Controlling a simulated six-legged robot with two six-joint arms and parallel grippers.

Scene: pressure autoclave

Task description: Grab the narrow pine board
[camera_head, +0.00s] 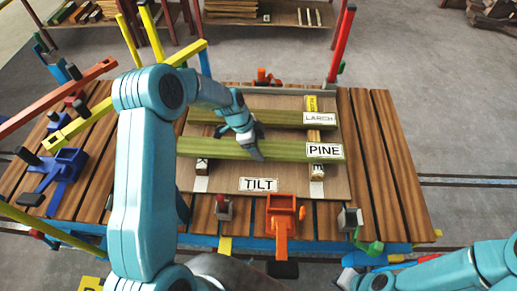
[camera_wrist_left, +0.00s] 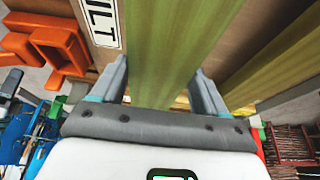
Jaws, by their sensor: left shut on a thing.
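The pine board (camera_head: 290,151) is a long greenish strip with a PINE label at its right end. It lies across the brown panel (camera_head: 230,178) marked TILT. My left gripper (camera_head: 252,147) is shut on the pine board near its middle, coming from above. In the left wrist view the pine board (camera_wrist_left: 165,50) runs between the two fingers of the left gripper (camera_wrist_left: 160,85). My right gripper (camera_head: 350,279) is at the lower right, away from the board; its jaws are too small to read.
A second board (camera_head: 275,117), labelled LARCH, lies parallel behind the pine board. An orange clamp (camera_head: 283,212) stands at the panel's front edge. A blue clamp (camera_head: 62,172) and coloured bars crowd the left. Bare slatted tabletop (camera_head: 385,160) shows at the right.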

